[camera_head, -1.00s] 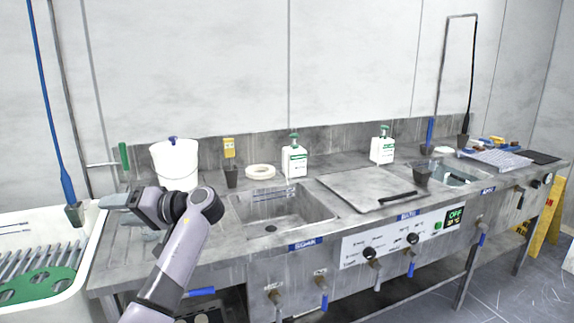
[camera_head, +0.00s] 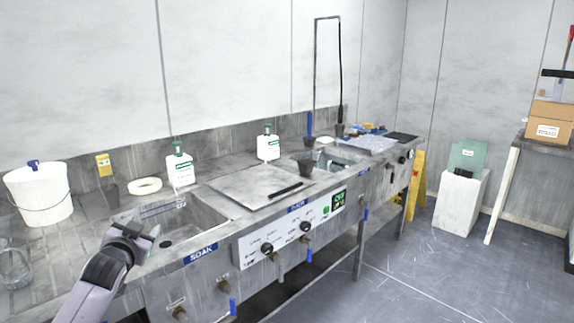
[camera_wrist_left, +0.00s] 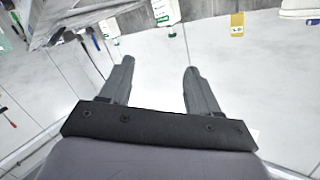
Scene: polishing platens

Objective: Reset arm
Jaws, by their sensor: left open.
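My left gripper (camera_head: 139,237) is over the left front part of the soak sink at the lower left of the head view, with its arm coming up from the bottom edge. In the left wrist view its two grey fingers (camera_wrist_left: 158,78) are spread apart with nothing between them. Its fingertips are hard to make out in the head view. My right gripper is in neither view.
The steel bench holds a soak sink (camera_head: 205,214), a white bucket (camera_head: 40,196), white bottles (camera_head: 180,170), a tape ring (camera_head: 145,186) and a flat plate (camera_head: 245,186). A glass jar (camera_head: 14,268) stands left of my arm. Floor at right is open.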

